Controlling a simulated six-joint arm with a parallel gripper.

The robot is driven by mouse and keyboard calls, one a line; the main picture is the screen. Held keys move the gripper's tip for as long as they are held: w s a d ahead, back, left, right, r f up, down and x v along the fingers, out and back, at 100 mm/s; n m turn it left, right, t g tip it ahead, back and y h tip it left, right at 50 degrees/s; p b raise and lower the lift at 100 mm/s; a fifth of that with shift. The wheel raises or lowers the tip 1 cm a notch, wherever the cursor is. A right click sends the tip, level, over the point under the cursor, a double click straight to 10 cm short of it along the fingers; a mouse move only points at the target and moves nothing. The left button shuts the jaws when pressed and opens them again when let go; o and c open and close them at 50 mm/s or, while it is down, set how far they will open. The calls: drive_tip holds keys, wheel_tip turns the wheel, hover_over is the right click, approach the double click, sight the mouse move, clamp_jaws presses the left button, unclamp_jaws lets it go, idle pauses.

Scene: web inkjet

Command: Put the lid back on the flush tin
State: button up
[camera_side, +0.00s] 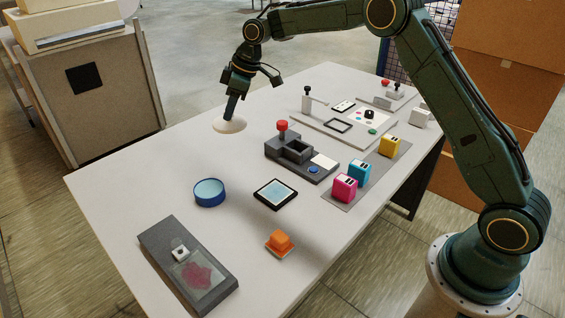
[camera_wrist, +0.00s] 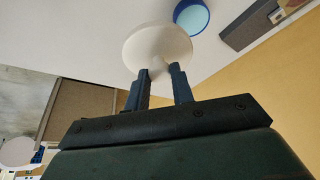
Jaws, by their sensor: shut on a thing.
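The flush tin (camera_side: 209,194) is a round blue, open tin with light blue inside, standing on the table left of centre. It also shows at the top of the wrist view (camera_wrist: 191,17). The lid (camera_side: 226,126) is a cream-white disc near the table's far left edge. My gripper (camera_side: 231,112) points down over it and is shut on its knob. In the wrist view the lid (camera_wrist: 155,42) sits at the fingertips, apart from the tin. The fingers hide most of the knob. I cannot tell whether the lid touches the table.
A dark block station with a red knob (camera_side: 282,126) stands right of the tin, with a black-framed pad (camera_side: 275,194) before it. Magenta (camera_side: 344,188), cyan and yellow cartridges stand on a grey mat. An orange block (camera_side: 279,241) and grey slab (camera_side: 160,243) lie in front. Table between lid and tin is clear.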

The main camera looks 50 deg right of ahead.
drive_tip(key=s+a+f, duration=0.1)
drive_tip(key=a+f, duration=0.7)
drive_tip(key=a, duration=0.2)
drive_tip(key=shift+a+f, duration=0.35)
drive_tip(key=shift+f, duration=0.05)
drive_tip(key=shift+s+f, duration=0.1)
drive_tip(key=shift+f, duration=0.1)
drive_tip(key=shift+f, duration=2.95)
drive_tip(key=shift+f, duration=0.2)
drive_tip(key=o, duration=1.5)
drive_tip(key=shift+o, duration=0.2)
drive_tip(key=shift+r, duration=0.1)
